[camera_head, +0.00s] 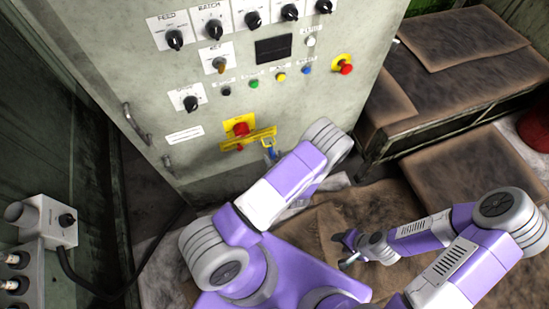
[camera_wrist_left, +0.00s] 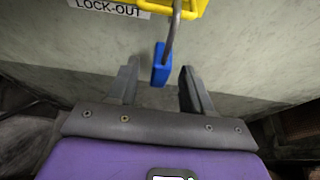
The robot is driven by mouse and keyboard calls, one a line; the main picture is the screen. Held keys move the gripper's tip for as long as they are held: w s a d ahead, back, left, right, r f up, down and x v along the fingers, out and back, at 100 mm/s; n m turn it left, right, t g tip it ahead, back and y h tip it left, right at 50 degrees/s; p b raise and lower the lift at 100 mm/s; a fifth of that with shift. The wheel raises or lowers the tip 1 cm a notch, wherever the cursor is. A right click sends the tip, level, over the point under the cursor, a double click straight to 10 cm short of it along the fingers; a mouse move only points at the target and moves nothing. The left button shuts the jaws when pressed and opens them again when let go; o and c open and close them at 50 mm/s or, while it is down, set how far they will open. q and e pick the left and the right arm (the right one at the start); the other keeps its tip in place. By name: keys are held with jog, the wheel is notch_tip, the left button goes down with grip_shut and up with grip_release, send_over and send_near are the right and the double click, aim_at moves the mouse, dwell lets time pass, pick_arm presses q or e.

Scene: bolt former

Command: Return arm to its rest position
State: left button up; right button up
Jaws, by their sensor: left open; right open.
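My left gripper (camera_wrist_left: 159,76) is open in the left wrist view, with a dark finger on each side. A blue padlock (camera_wrist_left: 161,66) hangs by its grey shackle from the yellow lock-out bracket (camera_wrist_left: 187,8). The padlock shows between the fingertips, with gaps to both; its depth relative to them is unclear. In the head view the padlock (camera_head: 271,154) is a small blue patch beside my left arm, which hides my left gripper. My right gripper (camera_head: 346,250) is open and empty, low over the brown floor covering.
The grey control cabinet (camera_head: 300,80) with knobs and buttons stands close in front. A red emergency knob (camera_head: 240,129) sits above the yellow bracket. A brown-topped bench (camera_head: 450,85) is at the right. A socket box (camera_head: 48,220) with a black cable is at the left.

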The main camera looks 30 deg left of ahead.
pick_arm(q)
jog(key=p+v, duration=0.2)
jog(key=v, duration=0.5)
jog(key=shift+s+d, duration=0.15)
jog(key=shift+d, duration=0.05)
jog(key=shift+r, duration=0.15)
